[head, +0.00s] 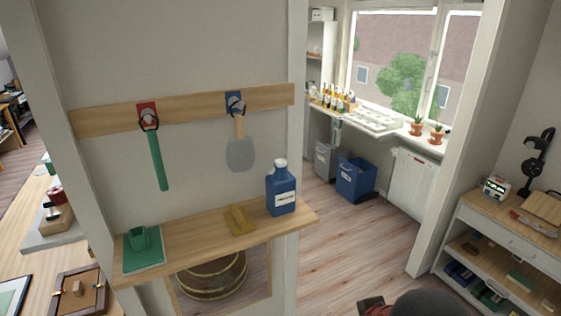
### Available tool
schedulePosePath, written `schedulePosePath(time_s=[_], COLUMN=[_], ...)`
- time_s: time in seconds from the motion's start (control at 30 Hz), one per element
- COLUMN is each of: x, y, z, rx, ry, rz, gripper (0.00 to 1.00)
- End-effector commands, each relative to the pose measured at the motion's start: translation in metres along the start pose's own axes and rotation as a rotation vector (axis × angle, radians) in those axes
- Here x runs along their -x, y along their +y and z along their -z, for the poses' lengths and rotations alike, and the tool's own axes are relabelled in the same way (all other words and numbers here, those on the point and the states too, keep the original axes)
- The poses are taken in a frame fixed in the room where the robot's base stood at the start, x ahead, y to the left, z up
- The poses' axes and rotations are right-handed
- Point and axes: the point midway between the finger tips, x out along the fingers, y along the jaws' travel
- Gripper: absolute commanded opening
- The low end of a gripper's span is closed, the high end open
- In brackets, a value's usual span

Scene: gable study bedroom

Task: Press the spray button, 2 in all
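No part that I can make out as a spray button shows in the head view. A blue bottle (281,192) with a white cap and a pale label stands upright at the right end of the wooden wall shelf (192,238). I cannot tell whether its cap is a spray head. A dark rounded shape with a dark and red piece beside it shows at the bottom edge, cut off by the frame. I cannot tell what it is. No gripper fingers are visible.
A green block on a base (143,250) and a yellow item (240,219) share the shelf. A green-handled tool (158,160) and a trowel-like tool (240,150) hang above. A low cabinet (520,240) stands right. Floor (345,240) between is clear.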

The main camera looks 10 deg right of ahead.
Motion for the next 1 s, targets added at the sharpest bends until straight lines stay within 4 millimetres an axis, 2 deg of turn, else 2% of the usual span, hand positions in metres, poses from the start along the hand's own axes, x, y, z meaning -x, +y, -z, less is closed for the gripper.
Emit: schedulePosePath(time_s=[0.87, 1.0], x=[0.0000, 0.0000], y=[0.0000, 0.0000], z=[0.0000, 0.0000], rx=[0.000, 0.000], ry=[0.000, 0.000], rz=[0.000, 0.000], gripper=[0.00, 0.00])
